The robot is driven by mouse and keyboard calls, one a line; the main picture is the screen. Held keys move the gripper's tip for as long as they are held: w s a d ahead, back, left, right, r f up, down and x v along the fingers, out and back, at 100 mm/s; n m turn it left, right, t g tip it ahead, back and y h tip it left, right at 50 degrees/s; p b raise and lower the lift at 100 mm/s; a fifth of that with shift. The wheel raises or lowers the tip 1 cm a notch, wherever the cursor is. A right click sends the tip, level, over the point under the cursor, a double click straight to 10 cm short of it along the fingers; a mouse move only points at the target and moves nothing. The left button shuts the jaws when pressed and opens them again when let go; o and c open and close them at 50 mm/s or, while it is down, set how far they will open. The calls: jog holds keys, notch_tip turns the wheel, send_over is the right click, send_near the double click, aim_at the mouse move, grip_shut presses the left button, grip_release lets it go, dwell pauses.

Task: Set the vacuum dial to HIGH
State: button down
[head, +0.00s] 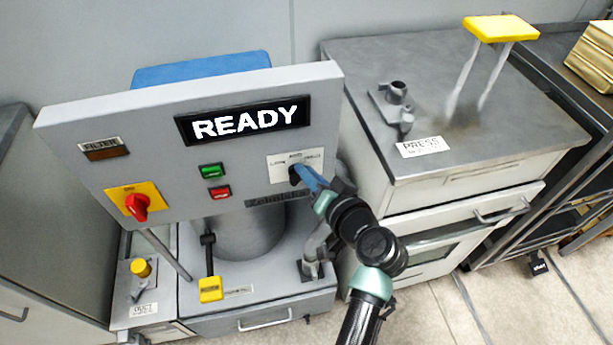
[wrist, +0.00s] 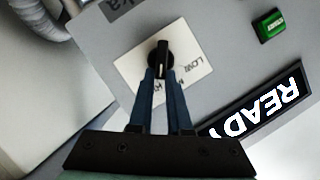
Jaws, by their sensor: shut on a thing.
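The vacuum dial is a small black knob (wrist: 161,58) on a white label plate (wrist: 126,66) with LOW readable in the wrist view. In the head view the plate (head: 312,158) sits on the right of the grey control panel, and my gripper partly covers the knob (head: 295,176). My gripper (wrist: 160,76) has its blue fingers closed around the knob; it also shows in the head view (head: 302,174). The fingers hide part of the label, so I cannot tell which mark the dial points to.
The panel display (head: 246,120) reads READY. A green button (head: 212,170), a red button (head: 219,192) and a red rotary switch (head: 137,205) sit left of the dial. Below are a yellow-ended lever (head: 211,289) and a pipe elbow (head: 314,250). A PRESS cabinet (head: 450,120) stands right.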

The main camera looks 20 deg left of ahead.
jog(key=shift+w+f+m+y+b, duration=0.1)
jog(key=shift+m+y+b, duration=0.2)
jog(key=shift+m, duration=0.1)
dwell(0.4)
jog(key=c, duration=0.9)
grip_release()
jog(key=shift+o, duration=0.2)
jog(key=shift+w+a+f, duration=0.1)
jog(key=shift+f, duration=0.05)
jog(key=v, duration=1.3)
jog(key=shift+w, duration=0.15)
